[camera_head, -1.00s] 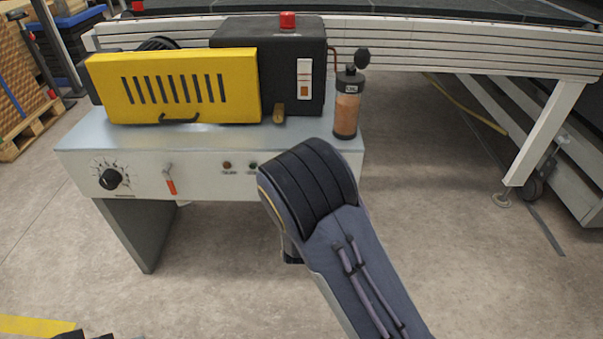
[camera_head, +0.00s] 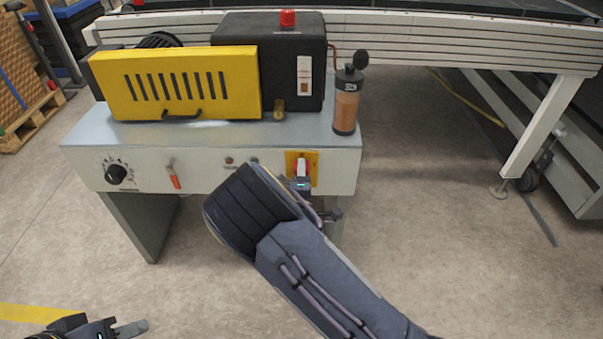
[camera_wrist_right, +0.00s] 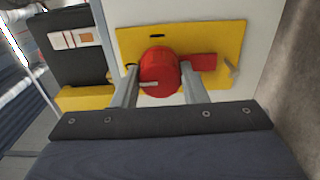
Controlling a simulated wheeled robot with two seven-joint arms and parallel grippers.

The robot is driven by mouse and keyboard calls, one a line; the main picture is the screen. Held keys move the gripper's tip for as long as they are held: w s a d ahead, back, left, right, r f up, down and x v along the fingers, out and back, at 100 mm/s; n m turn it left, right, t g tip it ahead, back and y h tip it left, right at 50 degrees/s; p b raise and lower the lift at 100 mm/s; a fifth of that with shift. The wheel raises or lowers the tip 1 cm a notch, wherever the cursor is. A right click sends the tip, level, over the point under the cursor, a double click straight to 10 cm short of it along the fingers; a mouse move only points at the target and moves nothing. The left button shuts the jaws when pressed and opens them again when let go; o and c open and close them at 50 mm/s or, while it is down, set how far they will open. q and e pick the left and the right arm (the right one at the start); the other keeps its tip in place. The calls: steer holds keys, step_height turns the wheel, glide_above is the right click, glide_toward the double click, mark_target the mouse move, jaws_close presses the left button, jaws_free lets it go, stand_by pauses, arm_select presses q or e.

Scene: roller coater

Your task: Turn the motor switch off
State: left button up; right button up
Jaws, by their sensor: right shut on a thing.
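The red rotary switch (camera_head: 303,167) sits on a yellow plate (camera_head: 290,160) at the right end of the machine's front panel. In the right wrist view the red knob (camera_wrist_right: 158,68) stands between my two grey fingers, with a red bar reaching right from it across the yellow plate (camera_wrist_right: 228,45). My right gripper (camera_wrist_right: 160,88) is shut on this knob; in the head view my right gripper (camera_head: 302,182) is partly covered by my forearm. My left gripper (camera_head: 112,330) shows only in part at the lower left, away from the machine; its opening is unclear.
The front panel also carries a black dial (camera_head: 116,174) and a red-handled lever (camera_head: 174,175). On top stand a yellow guard (camera_head: 180,85), a black housing (camera_head: 285,60) with a red button (camera_head: 288,18), and an orange-filled bottle (camera_head: 345,105).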

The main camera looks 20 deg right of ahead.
stand_by(0.3)
steer(key=o, duration=1)
steer(key=p+v, duration=0.1)
steer(key=v, duration=0.7)
